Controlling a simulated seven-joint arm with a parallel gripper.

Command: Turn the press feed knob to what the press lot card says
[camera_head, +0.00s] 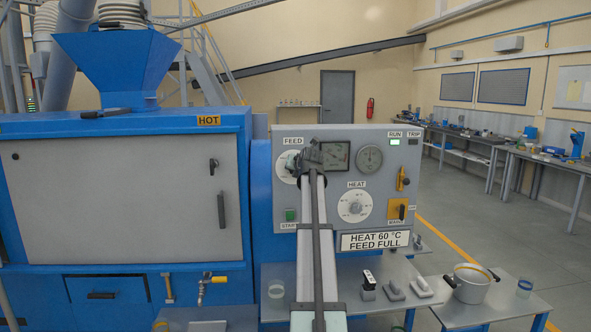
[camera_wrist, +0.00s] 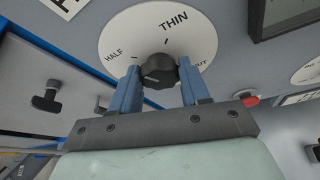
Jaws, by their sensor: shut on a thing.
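The feed dial (camera_head: 284,167), under the FEED label, is on the grey control panel and partly hidden by my arm in the head view. In the wrist view the white dial plate (camera_wrist: 117,30) shows HALF, THIN and a partly covered word ending in "UT". My gripper (camera_wrist: 160,80) is shut on the black feed knob (camera_wrist: 158,70), with a blue finger on each side. A faint light mark shows on the knob; which word it points to is unclear. The lot card (camera_head: 376,241) below the panel reads HEAT 60 °C, FEED FULL.
The heat dial (camera_head: 355,206), two gauges, a green START button (camera_head: 290,215) and a yellow MAINS switch (camera_head: 397,211) share the panel. A green light shows under RUN. Below stand a metal table with small items and a pot (camera_head: 470,284).

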